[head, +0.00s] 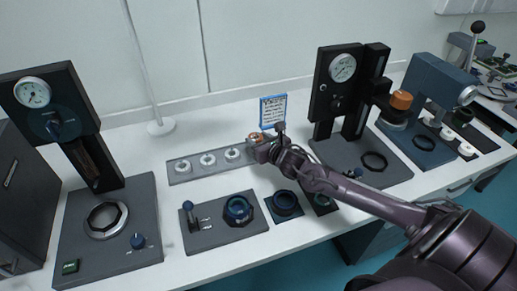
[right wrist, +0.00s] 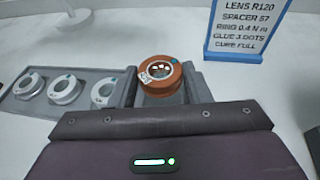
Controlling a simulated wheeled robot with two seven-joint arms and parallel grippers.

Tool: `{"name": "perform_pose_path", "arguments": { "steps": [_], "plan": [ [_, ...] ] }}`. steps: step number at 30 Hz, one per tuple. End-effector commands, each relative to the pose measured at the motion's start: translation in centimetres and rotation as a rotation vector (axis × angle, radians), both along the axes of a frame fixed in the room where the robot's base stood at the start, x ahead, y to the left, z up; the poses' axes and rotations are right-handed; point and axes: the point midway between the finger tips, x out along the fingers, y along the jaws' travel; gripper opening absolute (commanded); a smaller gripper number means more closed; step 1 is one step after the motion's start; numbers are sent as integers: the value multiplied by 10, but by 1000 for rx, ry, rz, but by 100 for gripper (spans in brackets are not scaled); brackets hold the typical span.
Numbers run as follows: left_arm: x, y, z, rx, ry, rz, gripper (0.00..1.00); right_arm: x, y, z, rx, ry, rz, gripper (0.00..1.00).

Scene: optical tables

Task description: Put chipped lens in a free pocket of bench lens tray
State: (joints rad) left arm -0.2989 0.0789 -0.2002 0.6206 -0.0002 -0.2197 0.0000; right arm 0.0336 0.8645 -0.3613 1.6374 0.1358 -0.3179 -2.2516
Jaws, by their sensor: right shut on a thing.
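The bench lens tray (head: 196,175) is a long grey strip on the white table, with three white-ringed lenses (head: 208,159) in a row in its pockets. An orange-ringed lens with a small white label, which I take as the chipped lens (right wrist: 158,72), is between the fingers of my right gripper (head: 257,143). It is at the right end of the tray, beside the white lenses; it also shows in the head view (head: 254,137). The right gripper is shut on it. Whether the lens touches the pocket floor is hidden. My left gripper is not in view.
A blue-framed instruction card (head: 272,110) stands just behind the gripper. A plate with a dark ring and lever (head: 220,225) and a blue ring on a pad (head: 286,203) lie in front. Gauge presses stand left (head: 35,95) and right (head: 342,70).

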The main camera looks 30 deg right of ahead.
Motion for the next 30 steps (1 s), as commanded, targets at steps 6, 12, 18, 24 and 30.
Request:
{"name": "perform_pose_path", "arguments": {
  "steps": [6, 12, 18, 24, 30],
  "plan": [
    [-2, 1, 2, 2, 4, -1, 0, 0, 1, -21, 3, 1, 0, 21],
    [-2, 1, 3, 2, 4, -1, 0, 0, 0, -44, 2, -1, -1, 21],
    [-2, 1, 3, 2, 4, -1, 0, 0, 1, -45, 0, -2, 2, 21],
    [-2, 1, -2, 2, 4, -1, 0, 0, 1, -50, 0, -1, 2, 21],
    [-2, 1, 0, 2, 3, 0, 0, 0, 1, -48, 0, -1, 1, 66]
  ]
}}
